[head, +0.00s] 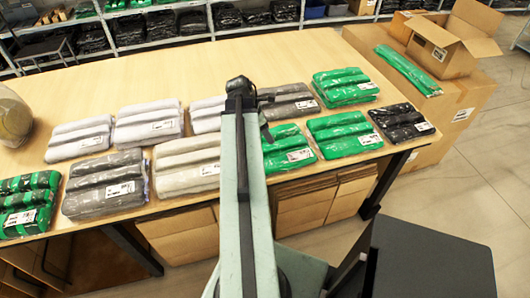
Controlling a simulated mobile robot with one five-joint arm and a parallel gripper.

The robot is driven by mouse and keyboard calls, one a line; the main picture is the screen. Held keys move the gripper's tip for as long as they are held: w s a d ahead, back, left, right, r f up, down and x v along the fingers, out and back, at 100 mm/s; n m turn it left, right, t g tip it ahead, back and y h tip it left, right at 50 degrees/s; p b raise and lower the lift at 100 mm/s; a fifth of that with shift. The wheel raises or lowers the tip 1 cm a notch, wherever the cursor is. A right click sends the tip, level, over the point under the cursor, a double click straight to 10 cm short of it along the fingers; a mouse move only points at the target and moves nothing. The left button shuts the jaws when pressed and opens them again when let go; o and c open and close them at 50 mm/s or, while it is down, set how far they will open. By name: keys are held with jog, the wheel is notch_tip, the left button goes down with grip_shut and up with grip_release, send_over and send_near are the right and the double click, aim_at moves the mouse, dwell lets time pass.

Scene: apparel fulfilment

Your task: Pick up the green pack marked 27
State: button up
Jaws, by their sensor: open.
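Several green packs in clear wrap with white labels are in the head view. One lies at the table's back right (345,84), one at the front right (340,130), one just right of my arm (285,145), and one at the far left (25,200). Another green pack (408,70) lies on a carton. The label numbers are too small to read, so I cannot tell which is 27. My gripper (265,115) is open, at the end of my raised arm, close to the green pack right of the arm and a grey pack (290,103). My arm hides part of the table.
White, grey and black packs lie in two rows on the wooden table (280,62). A black pack (401,122) is at its right end. Cartons (460,105) stand right of the table, one open (455,45). Stocked shelves (160,40) line the back. The table's far part is clear.

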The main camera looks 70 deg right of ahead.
aim_at(274, 145)
jog(key=shift+b+x, duration=1.2)
jog(key=shift+x, duration=0.15)
jog(key=b+x, duration=0.4)
jog(key=x, duration=0.1)
jog(key=shift+w+f+b, duration=0.1)
jog(key=shift+f+b, duration=0.05)
jog(key=shift+b, duration=0.25)
grip_shut()
